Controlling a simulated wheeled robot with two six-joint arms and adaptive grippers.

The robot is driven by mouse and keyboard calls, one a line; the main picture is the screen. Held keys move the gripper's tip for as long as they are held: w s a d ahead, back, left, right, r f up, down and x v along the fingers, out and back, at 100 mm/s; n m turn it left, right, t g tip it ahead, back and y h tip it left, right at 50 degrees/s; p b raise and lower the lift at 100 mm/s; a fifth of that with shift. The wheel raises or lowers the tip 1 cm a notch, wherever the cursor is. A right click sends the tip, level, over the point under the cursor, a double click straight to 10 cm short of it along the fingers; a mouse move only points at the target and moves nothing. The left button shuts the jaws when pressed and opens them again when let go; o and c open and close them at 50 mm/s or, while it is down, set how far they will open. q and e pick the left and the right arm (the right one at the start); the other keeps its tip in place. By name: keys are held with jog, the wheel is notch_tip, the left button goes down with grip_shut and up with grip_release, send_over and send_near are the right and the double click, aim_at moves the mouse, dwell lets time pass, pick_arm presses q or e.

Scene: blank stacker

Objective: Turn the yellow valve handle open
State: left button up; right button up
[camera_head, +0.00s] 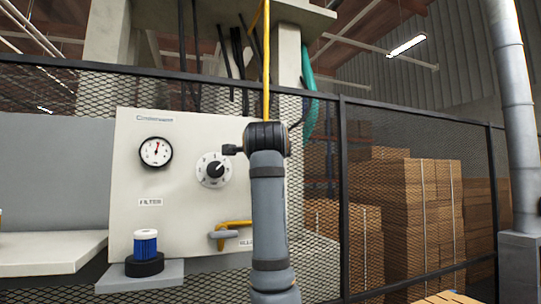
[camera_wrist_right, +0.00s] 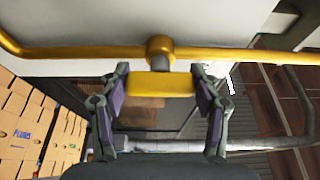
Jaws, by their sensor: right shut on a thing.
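In the right wrist view, the yellow valve handle (camera_wrist_right: 160,85) is a short bar joined by a grey stem to a round yellow hub. The hub sits on a yellow pipe (camera_wrist_right: 90,52) along a white panel. My right gripper (camera_wrist_right: 160,93) is shut on the handle, one finger at each end of the bar. In the head view, my right arm rises in front of the panel (camera_head: 185,190) and hides part of it. A bent yellow pipe (camera_head: 236,223) shows low on the panel beside the arm. I cannot make out my right gripper there. My left gripper is not in view.
The panel carries a gauge (camera_head: 155,152) and a dial (camera_head: 214,170). A blue-and-white cylinder (camera_head: 146,243) stands on a grey ledge (camera_head: 112,284) at lower left. A mesh fence (camera_head: 330,190) runs behind, with stacked boxes (camera_head: 412,195) at right.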

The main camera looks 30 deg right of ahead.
jog(key=shift+f, duration=0.1)
dwell(0.3)
jog(key=o, duration=0.9)
jog(key=shift+o, duration=1.3)
jog(key=shift+s, duration=0.1)
jog(key=shift+s+a, duration=0.15)
jog(key=shift+s, duration=0.05)
jog(key=v, duration=1.1)
jog(key=shift+s+a, duration=0.15)
jog(key=shift+s, duration=0.1)
jog(key=shift+w, duration=0.1)
